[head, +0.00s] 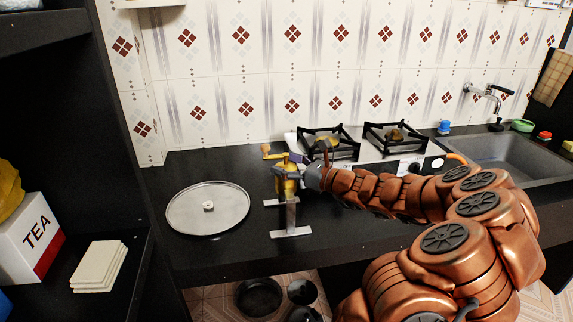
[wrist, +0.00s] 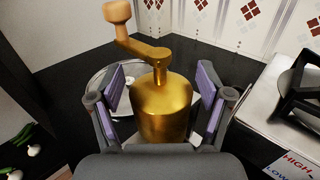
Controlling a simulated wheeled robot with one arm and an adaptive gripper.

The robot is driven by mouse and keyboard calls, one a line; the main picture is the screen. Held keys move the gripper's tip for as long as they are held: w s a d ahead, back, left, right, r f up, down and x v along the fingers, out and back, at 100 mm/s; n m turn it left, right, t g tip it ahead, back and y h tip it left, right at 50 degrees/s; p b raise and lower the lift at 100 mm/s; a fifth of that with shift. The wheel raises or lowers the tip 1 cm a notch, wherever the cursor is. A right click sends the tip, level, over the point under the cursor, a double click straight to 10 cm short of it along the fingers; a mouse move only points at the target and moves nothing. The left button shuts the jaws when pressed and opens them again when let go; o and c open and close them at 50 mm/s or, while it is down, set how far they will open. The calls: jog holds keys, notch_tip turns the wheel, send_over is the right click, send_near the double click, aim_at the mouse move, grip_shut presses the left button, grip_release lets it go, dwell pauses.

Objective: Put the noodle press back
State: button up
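The noodle press (head: 288,185) is a golden cylinder with a crank and a wooden knob on top. It appears upright in the head view, with flat silver feet under it on the black counter. In the wrist view the press (wrist: 165,110) stands between the two purple-padded fingers of my gripper (wrist: 161,88). A gap shows between the left pad and the body, so the fingers look open around it, not clamped. In the head view my gripper (head: 311,177) reaches the press from the right and hides part of it.
A round metal lid (head: 208,213) lies left of the press. A gas stove (head: 362,148) stands close behind and to the right, with a sink (head: 490,157) farther right. The left shelf holds a TEA box (head: 32,236) and white slabs (head: 99,265). Dark pans (head: 260,296) sit below the counter.

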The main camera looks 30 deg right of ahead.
jog(key=shift+o, duration=0.3)
jog(key=v, duration=1.2)
jog(key=shift+b, duration=0.45)
jog(key=s+a+f+n+g+y, duration=0.15)
jog(key=a+n+g, duration=0.55)
jog(key=a, duration=0.7)
jog(key=s+a+f+n+g+y, duration=0.1)
jog(key=s+a+n+g+y, duration=0.4)
jog(key=a, duration=1)
jog(key=s+a+f+n+g+h, duration=0.2)
jog(key=s+a+n+g+h, duration=0.1)
jog(key=s+n, duration=0.25)
jog(key=s+a+f+n+g+h, duration=0.2)
jog(key=s+a+f+n+h, duration=0.1)
jog(key=s+n, duration=0.3)
jog(key=s+d+f+n+g+h, duration=0.1)
jog(key=s+d+n+h, duration=0.5)
jog(key=s+n+h, duration=0.1)
jog(key=shift+s+d+n, duration=0.3)
jog(key=shift+s+n, duration=0.25)
jog(key=shift+s, duration=0.4)
